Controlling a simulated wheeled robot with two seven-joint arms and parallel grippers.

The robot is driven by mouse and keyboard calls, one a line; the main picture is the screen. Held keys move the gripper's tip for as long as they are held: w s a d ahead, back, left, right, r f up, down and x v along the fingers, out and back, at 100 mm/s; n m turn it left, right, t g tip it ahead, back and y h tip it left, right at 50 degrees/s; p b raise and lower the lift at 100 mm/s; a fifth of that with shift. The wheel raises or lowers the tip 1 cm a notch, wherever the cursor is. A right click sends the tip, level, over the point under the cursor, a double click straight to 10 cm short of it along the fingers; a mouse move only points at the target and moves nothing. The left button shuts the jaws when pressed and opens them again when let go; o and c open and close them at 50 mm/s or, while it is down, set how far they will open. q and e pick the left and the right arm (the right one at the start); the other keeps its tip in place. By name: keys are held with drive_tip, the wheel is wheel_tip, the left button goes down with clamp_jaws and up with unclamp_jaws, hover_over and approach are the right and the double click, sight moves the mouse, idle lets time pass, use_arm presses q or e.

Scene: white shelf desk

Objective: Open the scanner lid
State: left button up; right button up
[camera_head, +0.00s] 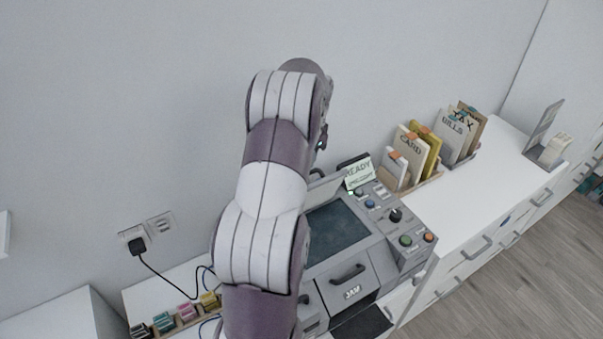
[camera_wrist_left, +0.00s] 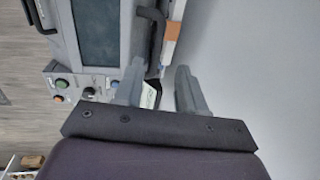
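The grey scanner (camera_head: 385,262) stands on the white desk with its dark glass (camera_head: 338,232) uncovered. A light grey panel, apparently the lid (camera_head: 327,187), stands raised behind the glass, partly hidden by my left arm. My left gripper (camera_head: 322,137) is high beside the wall, mostly hidden behind its own arm. In the left wrist view its two fingers (camera_wrist_left: 160,66) are apart with nothing clasped. A black handle (camera_wrist_left: 152,38) lies beside the glass (camera_wrist_left: 97,32), close to the fingertips; contact cannot be told. My right gripper is not in view.
A READY sign (camera_head: 358,172) and a control panel with knobs (camera_head: 396,215) sit at the scanner's right. Sorted envelopes (camera_head: 412,150) stand farther right. A wall plug (camera_head: 138,246) with a cable and small coloured items (camera_head: 187,311) are at left. The wall is close behind.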

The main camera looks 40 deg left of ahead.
use_arm(q)
drive_tip(key=r, duration=0.4)
drive_tip(key=shift+s+d+r+p, duration=0.1)
drive_tip(key=shift+d+r+p, duration=0.05)
drive_tip(key=shift+d+p, duration=0.25)
